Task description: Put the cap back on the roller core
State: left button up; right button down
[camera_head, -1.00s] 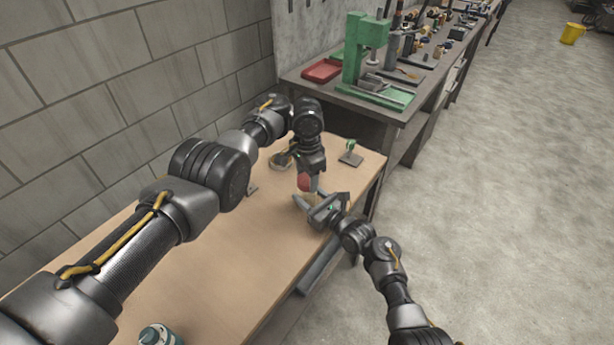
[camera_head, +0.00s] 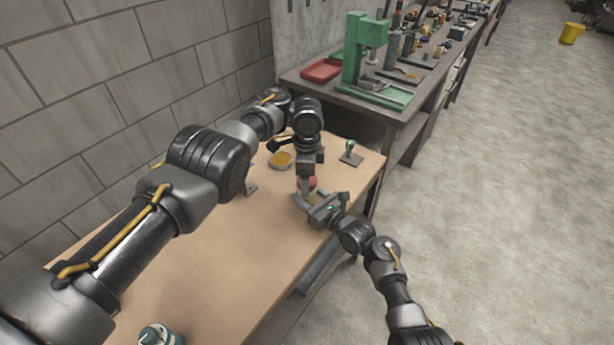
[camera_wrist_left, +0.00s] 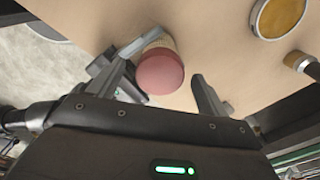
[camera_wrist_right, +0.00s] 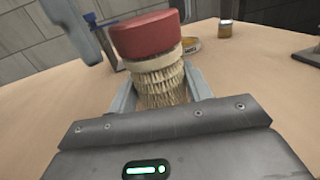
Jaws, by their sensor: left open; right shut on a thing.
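In the left wrist view the cap (camera_wrist_left: 160,73) lies between the fingers of my left gripper (camera_wrist_left: 172,82), which is open and apart from the cap on the right side. In the head view the cap (camera_head: 309,183) is partly hidden by my left gripper.
A round dish with yellow-brown contents (camera_head: 281,160) and a small stand with a green top (camera_head: 351,152) are on the wooden table (camera_head: 230,250) behind the grippers. A teal-topped container (camera_head: 157,335) stands at the near edge. The table's middle is clear.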

pick_arm(q)
notch_tip(320, 180, up, 12)
jog(key=shift+f, duration=0.2)
dwell(0.4)
pick_arm(e)
jog(key=c, duration=0.6)
grip_release()
jog(key=shift+o, duration=0.2)
jog(key=shift+s+d, duration=0.1)
jog(key=p+v, duration=0.1)
jog(key=v, duration=0.9)
pick_arm(q)
jog(key=shift+r, duration=0.65)
pick_arm(e)
jog(key=shift+s+d, duration=0.2)
jog(key=shift+s, duration=0.05)
